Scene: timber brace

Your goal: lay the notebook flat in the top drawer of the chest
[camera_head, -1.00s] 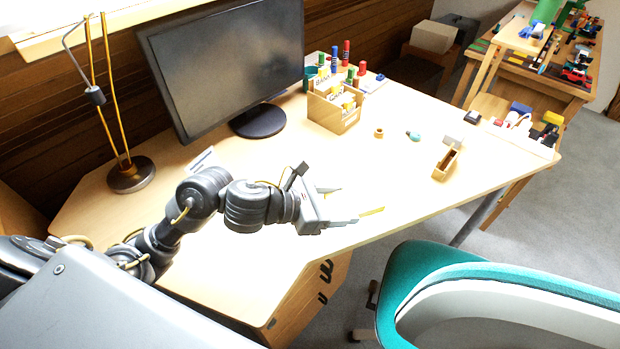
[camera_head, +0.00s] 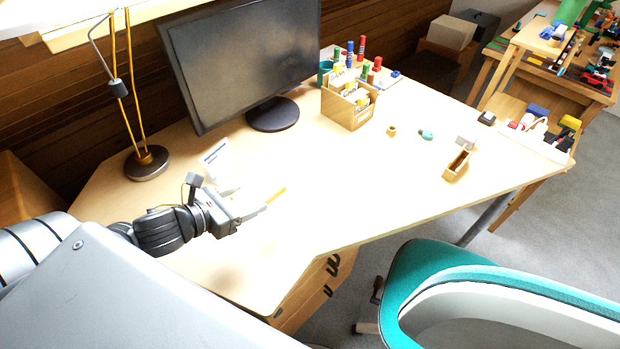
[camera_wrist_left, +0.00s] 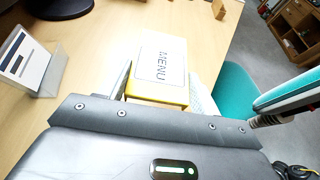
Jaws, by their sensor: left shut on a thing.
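My left gripper (camera_head: 262,205) is over the left part of the desk, shut on the notebook (camera_head: 276,195). In the head view only a thin yellow edge of the notebook stands out clearly. My right gripper is not in view.
The desk (camera_head: 350,190) is clear in its middle. A monitor (camera_head: 245,60), a lamp (camera_head: 147,165), a small sign stand (camera_head: 220,165) and a wooden card box (camera_head: 349,103) stand on it. A teal chair (camera_head: 420,280) is right of the chest.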

